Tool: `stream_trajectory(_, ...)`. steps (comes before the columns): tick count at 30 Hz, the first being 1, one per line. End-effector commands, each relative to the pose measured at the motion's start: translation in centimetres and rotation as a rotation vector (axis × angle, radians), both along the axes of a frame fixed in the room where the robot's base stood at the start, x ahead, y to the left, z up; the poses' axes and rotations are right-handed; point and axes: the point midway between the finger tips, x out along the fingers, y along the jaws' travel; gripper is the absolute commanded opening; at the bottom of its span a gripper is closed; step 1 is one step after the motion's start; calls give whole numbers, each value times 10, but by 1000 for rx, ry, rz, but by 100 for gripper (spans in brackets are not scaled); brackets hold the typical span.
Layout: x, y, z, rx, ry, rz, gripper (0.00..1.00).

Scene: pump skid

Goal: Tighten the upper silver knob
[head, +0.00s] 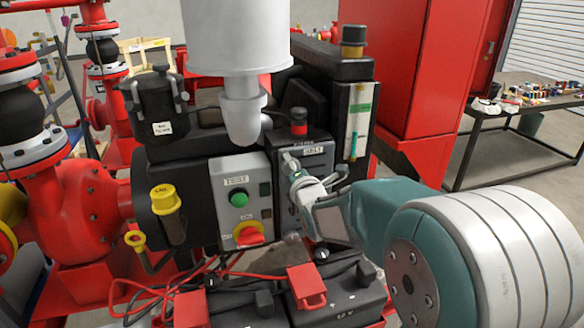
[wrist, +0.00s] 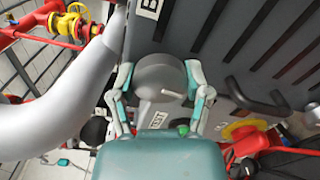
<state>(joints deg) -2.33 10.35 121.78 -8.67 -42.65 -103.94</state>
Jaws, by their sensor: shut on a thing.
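The upper silver knob is a round grey knob (wrist: 158,72) with a short pale pin on its face, seen in the wrist view between the two fingers. My gripper (wrist: 160,76) is closed on it, one finger on each side. In the head view my gripper (head: 303,181) is at the dark panel (head: 316,160), below its white label. There the fingers and wrist hide most of the knob. A small pale silver part (head: 292,238) shows lower on the same panel; I cannot tell whether it is another knob.
Left of the panel is a grey box (head: 231,180) with a green button (head: 239,200) and a red knob on a yellow plate (head: 249,234). A grey pipe (head: 241,110) hangs above. Black batteries (head: 335,293) with red clamps sit below. A red cabinet (head: 425,80) stands behind, right.

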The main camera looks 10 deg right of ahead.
Motion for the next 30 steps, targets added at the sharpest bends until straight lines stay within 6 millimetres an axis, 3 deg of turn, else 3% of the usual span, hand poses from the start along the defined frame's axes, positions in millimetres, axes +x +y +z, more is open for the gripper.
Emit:
stream_trajectory(1,-1,1,-8,-3,19,3,76)
stream_trajectory(3,-1,1,-8,-3,18,3,98)
stream_trajectory(17,-4,0,-2,0,5,0,98)
stream_trajectory(20,-14,-2,-2,-1,5,0,98)
stream_trajectory(30,-80,-10,-3,-2,6,0,98)
